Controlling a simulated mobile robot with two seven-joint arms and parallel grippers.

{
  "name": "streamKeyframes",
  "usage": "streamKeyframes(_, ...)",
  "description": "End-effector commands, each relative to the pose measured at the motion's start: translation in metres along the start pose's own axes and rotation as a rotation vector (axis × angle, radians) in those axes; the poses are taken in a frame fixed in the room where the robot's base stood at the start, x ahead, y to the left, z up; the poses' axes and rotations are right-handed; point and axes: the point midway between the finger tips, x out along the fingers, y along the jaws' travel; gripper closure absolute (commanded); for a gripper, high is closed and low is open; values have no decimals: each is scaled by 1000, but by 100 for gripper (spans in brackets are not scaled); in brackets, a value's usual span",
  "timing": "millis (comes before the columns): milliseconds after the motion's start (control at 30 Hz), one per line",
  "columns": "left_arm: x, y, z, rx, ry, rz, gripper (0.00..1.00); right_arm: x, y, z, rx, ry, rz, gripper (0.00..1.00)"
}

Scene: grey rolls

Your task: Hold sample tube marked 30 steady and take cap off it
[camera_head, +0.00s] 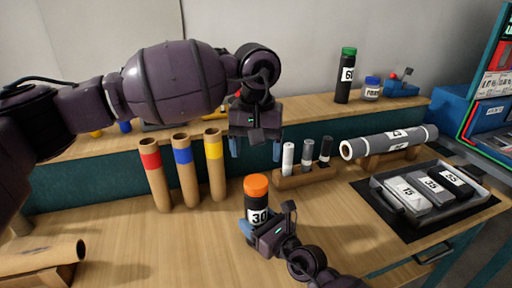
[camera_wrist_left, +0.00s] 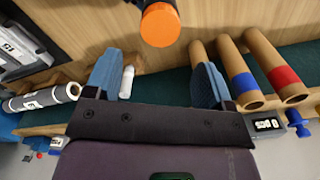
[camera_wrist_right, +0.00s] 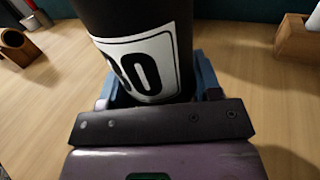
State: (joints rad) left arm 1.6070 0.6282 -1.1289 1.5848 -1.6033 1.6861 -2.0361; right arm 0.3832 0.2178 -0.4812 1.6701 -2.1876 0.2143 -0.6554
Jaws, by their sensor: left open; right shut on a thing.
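The sample tube marked 30 (camera_head: 257,212) stands upright on the table in the head view, black with a white label. Its orange cap (camera_head: 256,185) is on top and also shows in the left wrist view (camera_wrist_left: 160,25). My right gripper (camera_head: 250,232) is shut on the tube's body, low down. The tube (camera_wrist_right: 140,45) fills the space between its fingers in the right wrist view. My left gripper (camera_head: 255,152) is open and empty, pointing down behind and above the cap, apart from it. In the left wrist view, the cap lies beyond the blue fingers (camera_wrist_left: 158,80).
Tubes with red (camera_head: 150,161), blue (camera_head: 183,157) and yellow (camera_head: 214,152) bands stand left of the tube. A marker holder (camera_head: 305,178) is to its right. A grey roll (camera_head: 390,143) and a tray (camera_head: 470,203) lie further right. A shelf with a green-capped tube 60 (camera_head: 345,75) runs behind.

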Motion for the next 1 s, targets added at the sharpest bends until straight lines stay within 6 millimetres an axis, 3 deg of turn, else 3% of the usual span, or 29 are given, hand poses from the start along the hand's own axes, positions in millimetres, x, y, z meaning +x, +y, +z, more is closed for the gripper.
streamKeyframes(200,0,0,0,214,-1,-2,24,0,0,0,0,0,0,100)
streamKeyframes(467,5,0,0,300,-3,-2,24,0,0,0,0,0,0,100)
streamKeyframes(1000,70,-1,0,298,-2,-2,24,0,0,0,0,0,0,100)
